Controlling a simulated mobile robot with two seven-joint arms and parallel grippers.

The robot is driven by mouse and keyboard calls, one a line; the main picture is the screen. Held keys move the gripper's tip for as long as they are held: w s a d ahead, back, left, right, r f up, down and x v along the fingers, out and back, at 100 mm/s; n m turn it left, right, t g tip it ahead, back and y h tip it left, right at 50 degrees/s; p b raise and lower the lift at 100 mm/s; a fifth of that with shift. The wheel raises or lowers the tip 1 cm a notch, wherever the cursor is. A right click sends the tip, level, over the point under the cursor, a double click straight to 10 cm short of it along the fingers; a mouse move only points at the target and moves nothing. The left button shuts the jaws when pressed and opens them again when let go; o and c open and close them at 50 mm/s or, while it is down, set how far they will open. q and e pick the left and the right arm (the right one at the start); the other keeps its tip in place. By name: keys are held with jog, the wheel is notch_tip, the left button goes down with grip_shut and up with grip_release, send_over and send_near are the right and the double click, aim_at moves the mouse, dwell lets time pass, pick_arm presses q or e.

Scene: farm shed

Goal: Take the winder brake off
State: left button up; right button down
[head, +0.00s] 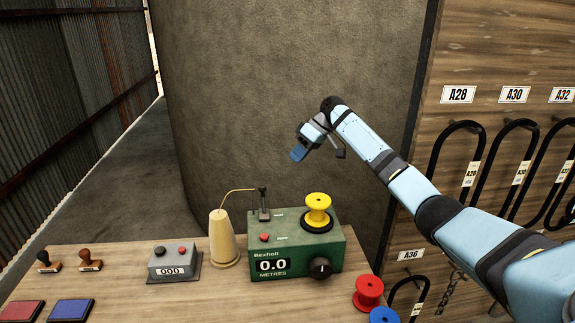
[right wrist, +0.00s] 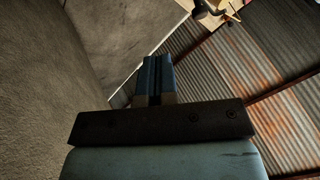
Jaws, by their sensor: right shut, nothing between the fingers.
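The winder (head: 312,258) is a green box marked Bexholt on the wooden table, with a display reading 0.0 metres. A yellow spool (head: 318,211) sits on its top right. A dark upright lever (head: 263,204) stands at its top left behind a red button (head: 264,238); I cannot tell for certain which part is the brake. A black knob (head: 321,268) is on the front. My right gripper (head: 299,153) is above and behind the winder, shut and empty, touching nothing. Its closed blue fingers show in the right wrist view (right wrist: 153,80). My left gripper is not in view.
A cream thread cone (head: 223,237) stands left of the winder. A grey counter (head: 174,263), stamps and ink pads (head: 71,310) lie further left. Red (head: 368,290) and blue (head: 384,315) spools are at front right. Looped black hoses hang on the wooden board (head: 490,75). Air above the winder is clear.

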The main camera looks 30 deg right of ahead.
aim_at(263, 200)
jog(key=a+f+p, duration=0.2)
jog(key=a+f, duration=0.4)
jog(key=a, duration=0.2)
jog(key=shift+w+a+f, duration=0.2)
jog(key=shift+w+a, duration=0.05)
jog(key=shift+a, duration=0.15)
